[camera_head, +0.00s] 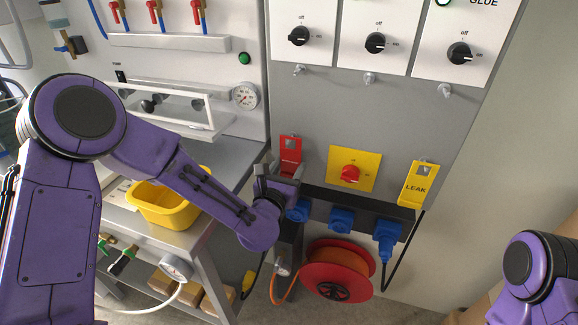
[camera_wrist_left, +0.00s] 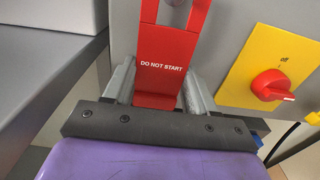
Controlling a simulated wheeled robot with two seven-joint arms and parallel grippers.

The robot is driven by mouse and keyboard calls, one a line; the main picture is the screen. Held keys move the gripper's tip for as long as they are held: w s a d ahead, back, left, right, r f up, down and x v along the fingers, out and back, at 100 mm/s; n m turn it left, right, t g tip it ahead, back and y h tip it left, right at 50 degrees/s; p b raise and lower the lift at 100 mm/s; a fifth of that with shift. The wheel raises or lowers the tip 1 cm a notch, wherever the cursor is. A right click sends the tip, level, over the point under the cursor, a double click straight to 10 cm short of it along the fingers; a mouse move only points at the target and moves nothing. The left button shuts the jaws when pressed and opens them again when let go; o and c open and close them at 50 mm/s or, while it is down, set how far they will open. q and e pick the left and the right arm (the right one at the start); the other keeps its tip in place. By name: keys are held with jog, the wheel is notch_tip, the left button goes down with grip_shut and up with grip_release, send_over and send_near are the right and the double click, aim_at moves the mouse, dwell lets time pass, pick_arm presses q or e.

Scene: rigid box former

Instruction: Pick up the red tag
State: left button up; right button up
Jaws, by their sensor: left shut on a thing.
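The red tag (camera_head: 290,148) hangs against the grey panel above the left end of the black socket strip. In the left wrist view the tag (camera_wrist_left: 162,62) reads "DO NOT START", and a grey round part shows through its upper opening. My left gripper (camera_head: 284,178) is at the tag's lower part. Its two grey fingers stand on either side of the tag, shut on it. The tag's top edge is cut off in the wrist view. My right gripper is out of view; only part of that arm shows at lower right.
A yellow plate with a red rotary switch (camera_head: 350,172) is right of the tag. A yellow LEAK tag (camera_head: 418,185) hangs further right. Below are blue plugs (camera_head: 341,218) and an orange cable reel (camera_head: 336,271). A yellow tub (camera_head: 160,208) stands on the grey bench at left.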

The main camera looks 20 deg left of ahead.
pick_arm(q)
jog(key=shift+r, duration=0.65)
jog(key=s+p, duration=1.1)
jog(key=s, duration=0.7)
jog(key=shift+a, duration=0.35)
jog(key=shift+r, duration=0.15)
